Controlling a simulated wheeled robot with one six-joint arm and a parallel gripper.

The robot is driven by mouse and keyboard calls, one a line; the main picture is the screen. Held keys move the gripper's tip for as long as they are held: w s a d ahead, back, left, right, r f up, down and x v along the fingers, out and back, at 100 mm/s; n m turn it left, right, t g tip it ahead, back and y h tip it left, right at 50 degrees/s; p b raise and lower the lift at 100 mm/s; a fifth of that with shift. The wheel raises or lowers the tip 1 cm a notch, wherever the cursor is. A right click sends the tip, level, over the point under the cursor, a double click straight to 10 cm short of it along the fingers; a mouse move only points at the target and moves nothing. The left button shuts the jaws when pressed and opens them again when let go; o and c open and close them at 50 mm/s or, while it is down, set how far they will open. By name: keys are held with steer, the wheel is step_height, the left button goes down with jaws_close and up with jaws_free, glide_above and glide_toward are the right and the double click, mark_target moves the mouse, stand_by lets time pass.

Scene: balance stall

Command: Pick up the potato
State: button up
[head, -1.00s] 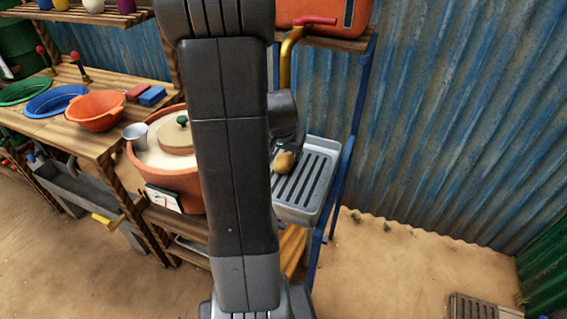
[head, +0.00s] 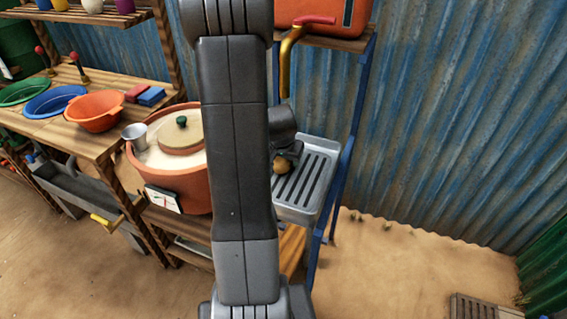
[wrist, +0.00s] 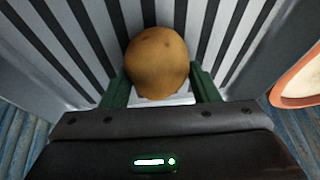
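The potato (wrist: 157,62) is brown and rounded, and lies on the grey slatted tray (wrist: 105,40). In the head view the potato (head: 282,166) shows just right of my arm, at the tray's upper left part. My gripper (wrist: 158,80) is down at the potato, with one green finger on each side of it. The fingers are spread and very close to the potato's sides; I see no clear grip on it. In the head view the gripper (head: 288,150) is largely hidden by my arm and wrist.
The tray (head: 318,180) sits on a blue-framed stand, below a gold pipe with a red handle (head: 290,55). A large clay pot (head: 180,185) stands left of my arm. A wooden bench with basins (head: 93,110) is further left. A corrugated wall (head: 450,120) closes the back.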

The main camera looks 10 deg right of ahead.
steer(key=c, duration=0.6)
steer(key=shift+s+r, duration=0.1)
steer(key=shift+r, duration=0.05)
